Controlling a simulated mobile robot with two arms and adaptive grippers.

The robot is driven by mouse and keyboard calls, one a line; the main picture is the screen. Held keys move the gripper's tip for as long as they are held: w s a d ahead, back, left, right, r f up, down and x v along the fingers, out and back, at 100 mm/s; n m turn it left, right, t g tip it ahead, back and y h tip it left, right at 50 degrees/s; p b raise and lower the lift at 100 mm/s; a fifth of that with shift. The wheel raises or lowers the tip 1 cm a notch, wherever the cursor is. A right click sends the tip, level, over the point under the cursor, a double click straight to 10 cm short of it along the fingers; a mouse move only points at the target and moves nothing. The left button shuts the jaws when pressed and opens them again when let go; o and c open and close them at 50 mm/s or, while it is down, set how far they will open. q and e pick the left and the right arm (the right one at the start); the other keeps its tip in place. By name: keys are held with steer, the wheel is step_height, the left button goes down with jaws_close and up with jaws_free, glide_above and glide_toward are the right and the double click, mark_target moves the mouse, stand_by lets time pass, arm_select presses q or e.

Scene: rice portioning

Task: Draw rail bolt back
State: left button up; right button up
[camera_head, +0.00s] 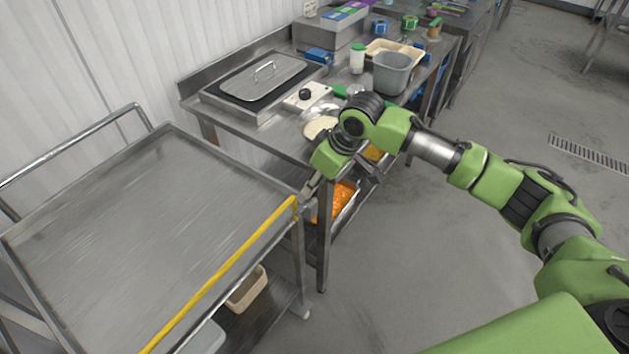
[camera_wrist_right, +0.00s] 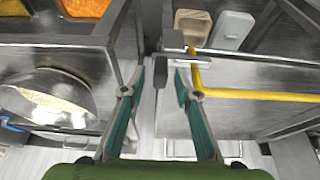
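The yellow rail (camera_head: 225,268) runs along the near right edge of the steel cart. In the right wrist view the rail (camera_wrist_right: 255,95) bends up to a small metal bracket (camera_wrist_right: 173,40) at the cart corner. A short dark piece (camera_wrist_right: 160,73), which looks like the bolt's handle, hangs below the bracket. My right gripper (camera_head: 308,190) is at this corner. In the wrist view the gripper (camera_wrist_right: 160,72) is open, with its fingers on either side of the dark piece; contact is not clear. My left gripper is not in view.
The steel cart top (camera_head: 140,230) is bare. A steel worktable (camera_head: 240,125) stands close behind the corner, with a lidded pan, a grey bin (camera_head: 392,72) and a bowl (camera_wrist_right: 48,98). An orange-filled pan (camera_head: 338,200) sits on its lower shelf. The floor at right is open.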

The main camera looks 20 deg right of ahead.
steer(key=shift+w+f, duration=0.15)
steer(key=shift+f, duration=0.25)
steer(key=shift+a, duration=0.1)
steer(key=c, duration=0.8)
steer(key=shift+w+d+r+p, duration=0.2)
steer(key=shift+w+d+p, duration=0.55)
steer(key=shift+d, duration=0.3)
jaws_close()
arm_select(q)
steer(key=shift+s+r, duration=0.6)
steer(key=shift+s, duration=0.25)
arm_select(e)
steer(key=shift+w+d+f, duration=0.15)
steer(key=shift+w+d, duration=0.15)
steer(key=shift+w, duration=0.05)
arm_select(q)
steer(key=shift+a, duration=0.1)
arm_select(e)
steer(key=o, duration=0.8)
jaws_free()
